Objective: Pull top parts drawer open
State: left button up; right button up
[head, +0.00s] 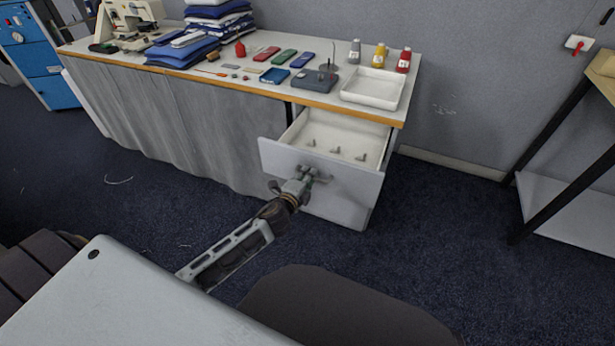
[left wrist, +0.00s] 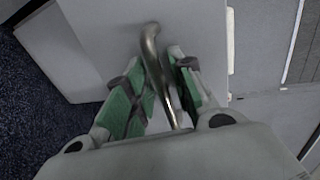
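The top parts drawer (head: 275,156) stands out from the right end of the long table, its white interior showing with several small grey pieces inside. Its metal handle (left wrist: 150,42) is a curved bar on the pale drawer front (left wrist: 110,35). My left gripper (head: 308,178) is at the drawer front, and in the left wrist view its green-padded fingers (left wrist: 169,85) are closed around the handle, one on each side. The gripper partly hides the handle in the head view. My right gripper is not in view.
The table (head: 225,84) holds folded blue cloths (head: 185,50), a white tray (head: 372,88), small bottles (head: 379,56) and a sewing machine (head: 128,22). A dark-framed stand (head: 560,150) is at right. Dark carpet (head: 450,240) lies clear between them.

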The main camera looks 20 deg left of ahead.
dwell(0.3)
pick_arm(q)
jog(key=shift+s, duration=0.15)
jog(key=shift+v, duration=5.9)
